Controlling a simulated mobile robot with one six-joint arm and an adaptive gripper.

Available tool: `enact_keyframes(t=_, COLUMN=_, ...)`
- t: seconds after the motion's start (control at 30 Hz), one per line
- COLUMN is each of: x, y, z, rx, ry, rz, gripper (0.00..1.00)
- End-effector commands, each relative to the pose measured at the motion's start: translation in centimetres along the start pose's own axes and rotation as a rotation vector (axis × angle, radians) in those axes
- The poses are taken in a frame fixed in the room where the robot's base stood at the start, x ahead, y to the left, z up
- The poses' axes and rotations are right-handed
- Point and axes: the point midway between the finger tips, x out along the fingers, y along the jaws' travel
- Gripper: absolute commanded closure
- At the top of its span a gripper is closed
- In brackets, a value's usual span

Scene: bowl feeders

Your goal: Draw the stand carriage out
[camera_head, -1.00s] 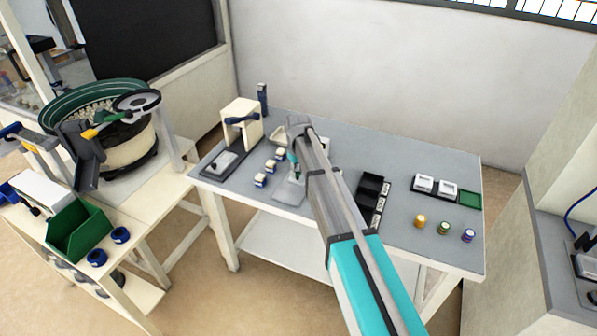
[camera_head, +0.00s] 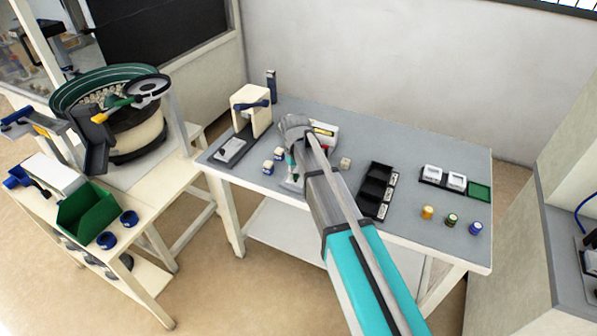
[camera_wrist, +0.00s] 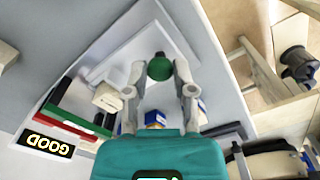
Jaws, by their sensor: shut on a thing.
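My gripper (camera_wrist: 160,88) is shut on a dark green round knob (camera_wrist: 159,68), which sits between its fingertips. Past the knob, a pale grey plate with raised light edges (camera_wrist: 118,62) lies tilted across the wrist view. I take the knob to belong to the stand carriage, but the join is hidden. In the head view, my gripper (camera_head: 291,163) points down over a grey plate (camera_head: 291,187) near the front edge of the table. My arm hides most of the stand. A white housing with a yellow label (camera_head: 322,131) shows behind my wrist.
Blue-and-cream blocks (camera_head: 268,167) stand left of my gripper. A cream block (camera_head: 345,163) is on its right. A cream fixture (camera_head: 251,108) stands at the back left, a black tray (camera_head: 375,190) to the right. A GOOD sign (camera_wrist: 46,145) shows in the wrist view.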

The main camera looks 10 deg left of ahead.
Motion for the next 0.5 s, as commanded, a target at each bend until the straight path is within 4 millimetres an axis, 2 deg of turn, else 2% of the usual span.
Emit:
enact_keyframes(t=0.03, x=0.04, y=-0.56, z=0.36, rx=-0.004, ry=-0.008, rz=-0.012, gripper=1.00)
enact_keyframes(t=0.07, x=0.05, y=-0.59, z=0.38, rx=-0.004, ry=-0.009, rz=-0.013, gripper=0.63)
enact_keyframes(t=0.23, x=0.04, y=-0.54, z=0.36, rx=-0.004, ry=-0.008, rz=-0.011, gripper=0.32)
enact_keyframes(t=0.5, x=0.03, y=-0.38, z=0.25, rx=-0.003, ry=-0.006, rz=-0.008, gripper=0.32)
